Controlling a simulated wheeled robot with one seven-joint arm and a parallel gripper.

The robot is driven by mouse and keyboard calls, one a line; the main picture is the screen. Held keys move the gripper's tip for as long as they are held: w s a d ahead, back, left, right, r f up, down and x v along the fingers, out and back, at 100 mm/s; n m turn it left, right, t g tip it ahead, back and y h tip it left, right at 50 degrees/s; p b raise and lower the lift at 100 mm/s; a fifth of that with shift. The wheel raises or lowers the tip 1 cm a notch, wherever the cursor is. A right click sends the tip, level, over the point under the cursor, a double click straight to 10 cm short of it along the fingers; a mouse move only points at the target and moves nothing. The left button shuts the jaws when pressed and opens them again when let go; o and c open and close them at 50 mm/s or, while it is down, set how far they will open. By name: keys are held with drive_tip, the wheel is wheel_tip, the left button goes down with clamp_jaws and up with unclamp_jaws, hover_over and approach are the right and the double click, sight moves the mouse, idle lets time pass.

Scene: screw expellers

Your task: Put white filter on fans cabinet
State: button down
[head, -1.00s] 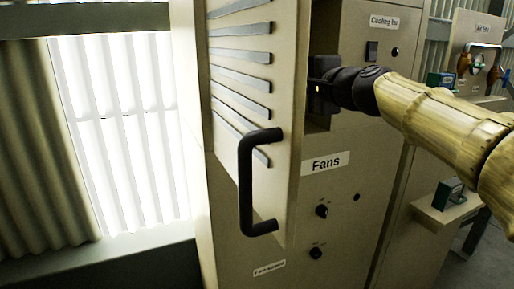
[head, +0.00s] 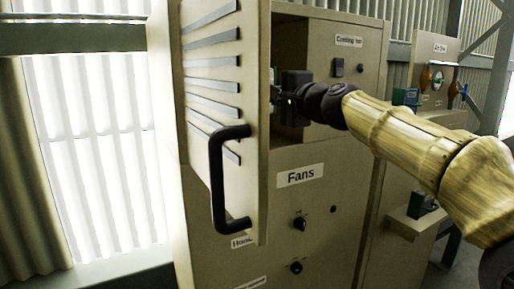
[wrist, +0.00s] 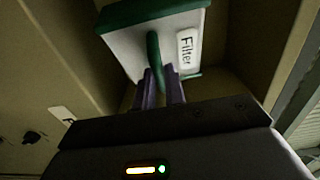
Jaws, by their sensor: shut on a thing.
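The white filter (wrist: 158,45), with a green rim, a green handle and a "Filter" label, is in the wrist view. My gripper (wrist: 160,82) is shut on its green handle. In the head view my gripper (head: 278,92) reaches into the opening of the beige fans cabinet (head: 345,165), above the "Fans" label.
The open door with its black handle (head: 222,180) stands at the left of the opening. Knobs (head: 299,223) are on the cabinet front below. A smaller panel (head: 437,75) with valves and a ledge (head: 415,222) with a green device stand at the right.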

wheel_tip(320, 180, down, 6)
drive_tip(key=shift+r+b, duration=0.1)
drive_tip(key=shift+b, duration=0.7)
wheel_tip(320, 180, down, 4)
drive_tip(key=shift+r+b, duration=0.15)
drive_tip(key=shift+b, duration=0.15)
drive_tip(key=c, duration=1.5)
unclamp_jaws()
drive_tip(key=shift+d, duration=0.1)
drive_tip(key=shift+o, duration=0.2)
